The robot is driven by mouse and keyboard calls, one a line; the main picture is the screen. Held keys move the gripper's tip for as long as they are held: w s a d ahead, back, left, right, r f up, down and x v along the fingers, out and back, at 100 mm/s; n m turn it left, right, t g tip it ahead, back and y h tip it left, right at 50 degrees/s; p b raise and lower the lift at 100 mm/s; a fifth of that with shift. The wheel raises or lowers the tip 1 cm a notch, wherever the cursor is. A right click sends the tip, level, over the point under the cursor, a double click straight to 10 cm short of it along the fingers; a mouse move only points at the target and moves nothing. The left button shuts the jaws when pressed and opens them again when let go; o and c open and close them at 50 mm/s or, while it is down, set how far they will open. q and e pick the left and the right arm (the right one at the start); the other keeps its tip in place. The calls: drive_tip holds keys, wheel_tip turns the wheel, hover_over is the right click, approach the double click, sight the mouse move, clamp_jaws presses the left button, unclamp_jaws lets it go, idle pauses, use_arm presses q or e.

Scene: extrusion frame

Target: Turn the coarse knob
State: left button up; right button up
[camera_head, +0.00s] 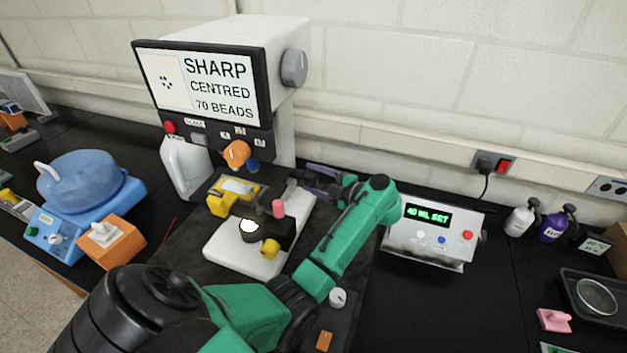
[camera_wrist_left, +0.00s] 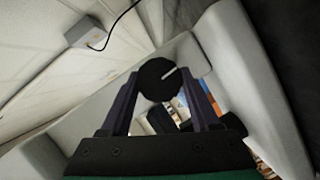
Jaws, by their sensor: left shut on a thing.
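A white microscope base (camera_head: 222,252) stands on a dark mat, with a yellow stage (camera_head: 222,204) and a screen (camera_head: 200,85) above that reads SHARP, CENTRED, 70 BEADS. My left gripper (camera_head: 312,180) reaches the microscope's right side. In the left wrist view, a round black knob (camera_wrist_left: 158,78) with a white line pointing up and right sits between its dark fingers (camera_wrist_left: 158,95). The gripper is shut on this knob, apparently the coarse knob. My right gripper is not in view.
A white box (camera_head: 432,242) reading 40 ML SET stands to the right of my arm. Bottles (camera_head: 522,218) and a black tray (camera_head: 595,300) are at right.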

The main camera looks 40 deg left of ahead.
use_arm(q)
drive_tip(key=shift+f+n+b, duration=0.5)
drive_tip(key=shift+b, duration=0.15)
drive_tip(key=shift+r+y, duration=0.2)
drive_tip(key=shift+y, duration=0.1)
drive_tip(key=shift+r+n, duration=0.2)
drive_tip(key=shift+n, duration=0.1)
drive_tip(key=shift+r, duration=0.1)
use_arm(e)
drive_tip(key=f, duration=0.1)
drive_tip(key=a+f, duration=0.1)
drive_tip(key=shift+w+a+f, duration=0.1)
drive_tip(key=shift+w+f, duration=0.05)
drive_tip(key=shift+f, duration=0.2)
use_arm(q)
drive_tip(key=o, duration=1.1)
drive_tip(key=shift+o, duration=1.2)
drive_tip(key=shift+a, duration=0.15)
drive_tip(key=shift+w+a, duration=0.1)
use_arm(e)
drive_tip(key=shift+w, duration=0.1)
